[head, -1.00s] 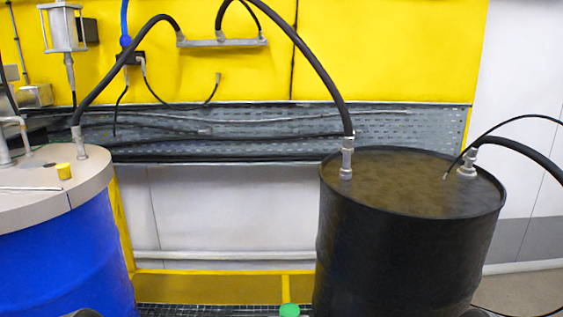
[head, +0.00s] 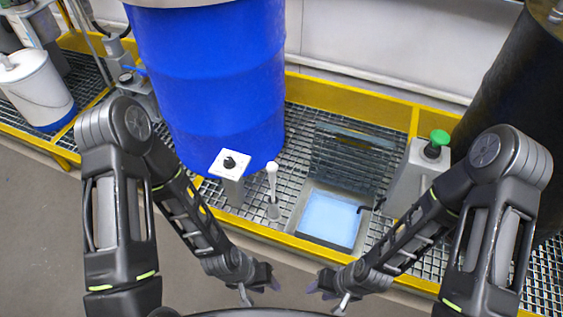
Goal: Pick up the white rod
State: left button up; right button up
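A thin white upright rod (head: 271,182) with a rounded top stands on the grating in front of the blue drum (head: 215,85). Its lower end meets a grey cone-shaped foot. The top of the blue drum is cut off by the frame, so anything lying on its lid is hidden now. My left gripper (head: 259,289) is low in the picture, below the rod and apart from it. Its fingers look spread and empty. My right gripper (head: 327,294) is beside it to the right, also spread and empty, apart from everything.
A grey post with a white top plate and black knob (head: 230,162) stands left of the rod. A pale blue lit panel (head: 329,219) and a grey box with a green button (head: 438,138) are right. A yellow rail (head: 262,232) edges the grating. A white bucket (head: 36,88) stands far left.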

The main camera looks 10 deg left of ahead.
aim_at(272, 167)
jog(key=k, duration=1)
jog(key=i+j+z, duration=0.5)
jog(key=i+j, duration=1.05)
